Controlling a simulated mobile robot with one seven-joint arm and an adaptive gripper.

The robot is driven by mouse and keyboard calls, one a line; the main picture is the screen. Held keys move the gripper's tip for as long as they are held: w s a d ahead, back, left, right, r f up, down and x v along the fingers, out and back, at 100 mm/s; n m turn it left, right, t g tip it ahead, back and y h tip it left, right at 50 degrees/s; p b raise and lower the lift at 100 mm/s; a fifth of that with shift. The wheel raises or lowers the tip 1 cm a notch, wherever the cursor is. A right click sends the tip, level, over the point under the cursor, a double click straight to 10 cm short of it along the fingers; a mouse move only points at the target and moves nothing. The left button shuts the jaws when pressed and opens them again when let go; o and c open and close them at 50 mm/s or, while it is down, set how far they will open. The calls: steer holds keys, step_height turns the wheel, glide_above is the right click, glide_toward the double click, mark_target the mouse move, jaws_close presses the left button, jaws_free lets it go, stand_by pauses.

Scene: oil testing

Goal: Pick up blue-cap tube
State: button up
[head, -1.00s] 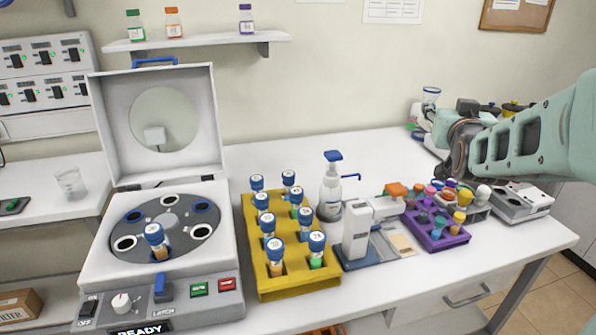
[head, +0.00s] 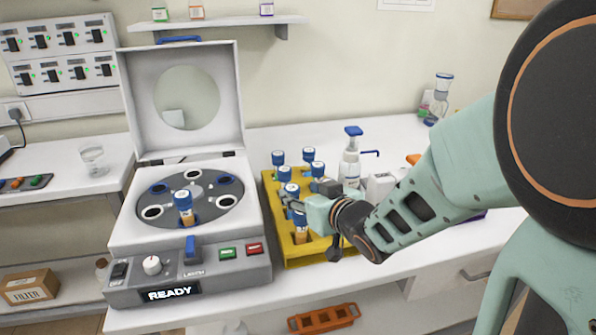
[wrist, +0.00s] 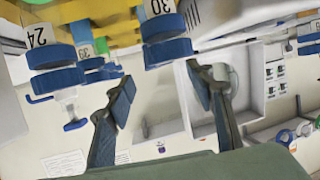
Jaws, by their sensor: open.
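Several blue-cap tubes stand in a yellow rack (head: 318,254); a rear one (head: 278,158) shows clearly. My gripper (head: 288,203) is over the front part of the rack, beside a blue-cap tube with orange liquid (head: 301,236); it partly hides this tube and its neighbours. In the wrist view my gripper (wrist: 163,92) is open and empty. The cap of the tube marked 30 (wrist: 167,50) is ahead of the gap between the fingers, apart from them. The tube marked 24 (wrist: 53,58) is left of the left finger.
An open centrifuge (head: 135,235) reading READY stands left of the rack, with one blue-cap tube (head: 184,205) in its rotor. A pump bottle (head: 350,165) stands behind right of the rack. My arm hides much of the right bench. An orange rack (head: 325,318) is below.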

mark_target(293, 189)
steer(key=shift+f+b+x, duration=0.1)
steer(key=shift+b+x, duration=0.05)
steer(key=shift+x, duration=1.45)
steer(key=shift+f+b+x, duration=0.15)
steer(key=shift+x, duration=1.45)
steer(key=shift+d, duration=0.1)
steer(key=shift+s, duration=0.1)
steer(key=c, duration=1.3)
steer(key=shift+r, duration=0.1)
